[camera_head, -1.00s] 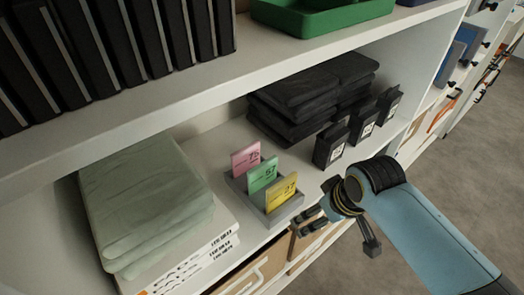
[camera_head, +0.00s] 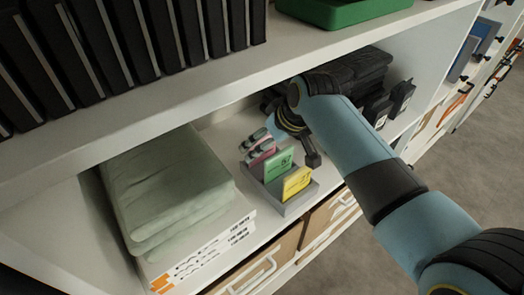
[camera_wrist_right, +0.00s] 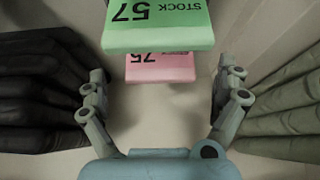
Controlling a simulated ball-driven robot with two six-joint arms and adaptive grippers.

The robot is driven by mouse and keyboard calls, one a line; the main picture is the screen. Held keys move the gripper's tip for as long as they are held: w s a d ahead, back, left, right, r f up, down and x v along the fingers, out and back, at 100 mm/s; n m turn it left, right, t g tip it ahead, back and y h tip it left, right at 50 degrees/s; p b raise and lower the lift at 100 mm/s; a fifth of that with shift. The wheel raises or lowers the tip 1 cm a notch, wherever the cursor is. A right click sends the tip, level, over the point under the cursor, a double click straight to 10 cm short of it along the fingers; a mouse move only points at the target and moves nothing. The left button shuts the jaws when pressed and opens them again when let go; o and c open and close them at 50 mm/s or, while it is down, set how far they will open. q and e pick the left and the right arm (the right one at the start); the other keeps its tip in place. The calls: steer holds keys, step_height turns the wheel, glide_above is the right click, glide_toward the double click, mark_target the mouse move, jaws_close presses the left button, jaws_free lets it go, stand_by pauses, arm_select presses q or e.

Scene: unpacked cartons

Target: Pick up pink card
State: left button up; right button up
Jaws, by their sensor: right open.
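The pink card (camera_head: 264,157) stands in the grey card holder (camera_head: 287,206), behind the green card (camera_head: 279,165) and the yellow card (camera_head: 297,182). My right gripper (camera_head: 256,148) is at the pink card and partly covers it in the head view. In the right wrist view its two fingers (camera_wrist_right: 163,75) are open, one on each side of the pink card (camera_wrist_right: 160,67), with gaps. The green card (camera_wrist_right: 158,25) partly hides the pink one there. Contact is not visible. My left gripper is not in view.
Folded pale green cloth (camera_head: 165,190) lies left of the holder on labelled white boxes (camera_head: 205,245). Dark folded cloth (camera_head: 358,75) and small black boxes (camera_head: 378,108) stand to the right. The upper shelf (camera_head: 330,45) overhangs the gripper.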

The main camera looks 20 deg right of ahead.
steer(key=b+x, duration=0.1)
steer(key=x, duration=0.3)
steer(key=shift+w+a+f, duration=0.1)
steer(key=shift+w+f, duration=0.1)
steer(key=shift+w, duration=0.15)
steer(key=c, duration=0.9)
steer(key=shift+c, duration=0.2)
